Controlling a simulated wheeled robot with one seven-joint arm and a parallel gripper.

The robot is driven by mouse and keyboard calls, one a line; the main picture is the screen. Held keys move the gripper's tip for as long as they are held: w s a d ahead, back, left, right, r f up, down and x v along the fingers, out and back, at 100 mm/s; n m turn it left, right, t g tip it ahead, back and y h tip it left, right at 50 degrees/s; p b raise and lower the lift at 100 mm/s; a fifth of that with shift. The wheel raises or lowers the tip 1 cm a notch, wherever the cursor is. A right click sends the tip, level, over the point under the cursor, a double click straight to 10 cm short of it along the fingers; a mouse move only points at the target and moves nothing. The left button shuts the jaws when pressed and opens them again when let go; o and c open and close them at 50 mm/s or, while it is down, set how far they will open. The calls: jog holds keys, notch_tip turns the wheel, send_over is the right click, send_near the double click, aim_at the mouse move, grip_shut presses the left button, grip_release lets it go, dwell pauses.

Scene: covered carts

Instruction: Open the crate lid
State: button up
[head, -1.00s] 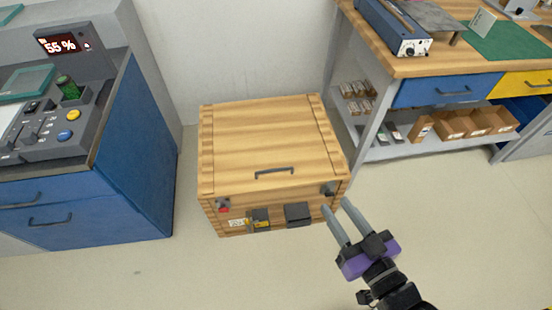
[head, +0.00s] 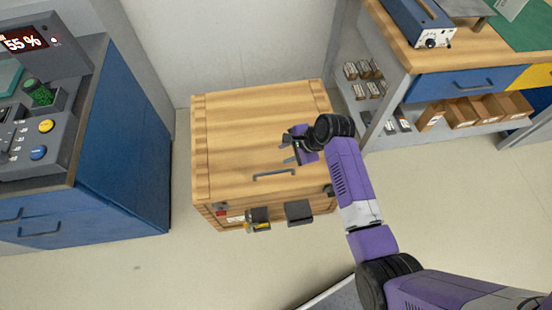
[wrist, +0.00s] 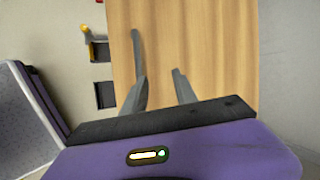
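The wooden crate (head: 225,212) stands on the floor against the wall, its lid (head: 235,130) lying flat and shut. A dark grey bar handle (head: 274,174) is fixed on the lid near the front edge. My gripper (head: 284,152) is over the lid, just behind the handle in the head view, with its fingers apart and empty. In the wrist view my gripper (wrist: 159,74) points at the wood of the lid (wrist: 210,45). A grey bar that looks like the handle (wrist: 136,45) lines up with the left finger; I cannot tell whether they touch.
The crate front carries a dark box with yellow (head: 257,216), a dark box (head: 299,211) and a red part (head: 221,209). A blue cabinet (head: 120,165) stands close on the left. A workbench (head: 400,70) with shelves stands at the right.

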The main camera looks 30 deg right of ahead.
aim_at(275, 172)
jog(key=a+f, duration=0.1)
jog(key=f, duration=0.1)
jog(key=a+f+m+g+b, duration=0.1)
jog(key=f, duration=0.2)
jog(key=a+f+m, duration=0.1)
jog(key=f, duration=0.2)
jog(key=shift+s+a+f+g+y+b, duration=0.1)
jog(key=shift+s+a+g+y+b, duration=0.2)
jog(key=shift+a+b, duration=0.05)
grip_shut()
dwell(1.3)
